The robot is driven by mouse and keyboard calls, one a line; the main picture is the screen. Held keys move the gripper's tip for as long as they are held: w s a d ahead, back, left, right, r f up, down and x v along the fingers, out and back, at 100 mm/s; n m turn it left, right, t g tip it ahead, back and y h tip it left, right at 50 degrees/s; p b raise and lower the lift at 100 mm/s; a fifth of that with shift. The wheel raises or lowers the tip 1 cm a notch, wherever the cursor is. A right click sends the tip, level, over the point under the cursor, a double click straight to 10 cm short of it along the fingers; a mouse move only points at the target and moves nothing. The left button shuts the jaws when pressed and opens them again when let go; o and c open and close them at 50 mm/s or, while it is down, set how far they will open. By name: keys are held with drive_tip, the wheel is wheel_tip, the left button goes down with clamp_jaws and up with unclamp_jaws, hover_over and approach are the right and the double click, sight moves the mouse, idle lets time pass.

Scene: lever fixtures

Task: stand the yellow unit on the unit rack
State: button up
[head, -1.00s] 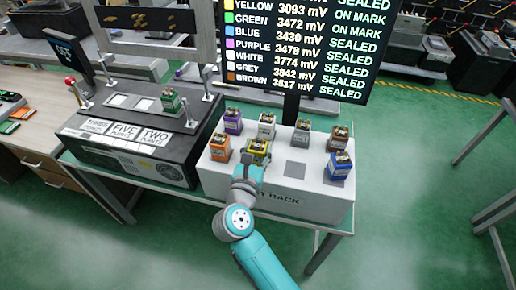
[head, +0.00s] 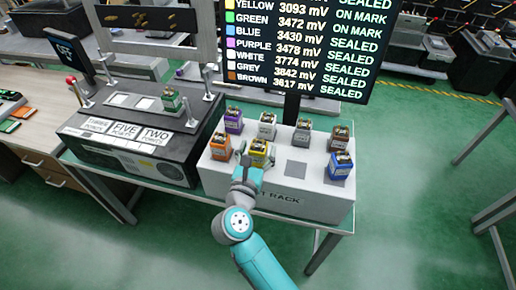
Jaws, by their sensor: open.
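The yellow unit (head: 259,148) stands upright on top of the white unit rack (head: 325,208), in the front row between the orange unit and a bare grey square. My gripper (head: 256,160) is open at the near side of the yellow unit, with its fingers spread toward the unit's two sides. Whether a finger touches the unit cannot be told. My gripper and wrist hide the unit's lower near part and some of the rack's front lettering.
Orange (head: 220,146), purple (head: 233,120), white (head: 267,125), grey (head: 302,131), brown (head: 339,138) and blue (head: 340,165) units stand close by on the rack. A bare square (head: 296,168) lies right of the yellow unit. The green unit (head: 171,101) is on the dark fixture, left.

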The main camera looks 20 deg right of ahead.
drive_tip(key=v, duration=1.1)
drive_tip(key=shift+s, duration=0.2)
drive_tip(key=s+d+r+n+t+y, duration=0.1)
drive_tip(key=s+d+n+t, duration=0.35)
drive_tip(key=s+n, duration=0.4)
drive_tip(key=s+d+r+n+t+y, duration=0.25)
drive_tip(key=s+d+n, duration=0.3)
drive_tip(key=n, duration=0.55)
drive_tip(key=s+a+f+n+g+y, duration=0.1)
drive_tip(key=s+f+n+g+y, duration=0.2)
drive_tip(key=s+n, duration=0.6)
drive_tip(key=s+a+f+n+g+y, duration=0.2)
drive_tip(key=s+f+n+g+y, duration=0.1)
drive_tip(key=s+f+n, duration=0.4)
drive_tip(key=s+n+y, duration=0.1)
drive_tip(key=s+n, duration=0.2)
drive_tip(key=n, duration=0.4)
drive_tip(key=shift+s+f+n+g, duration=0.2)
drive_tip(key=shift+f+n+g, duration=0.15)
drive_tip(key=shift+g, duration=0.05)
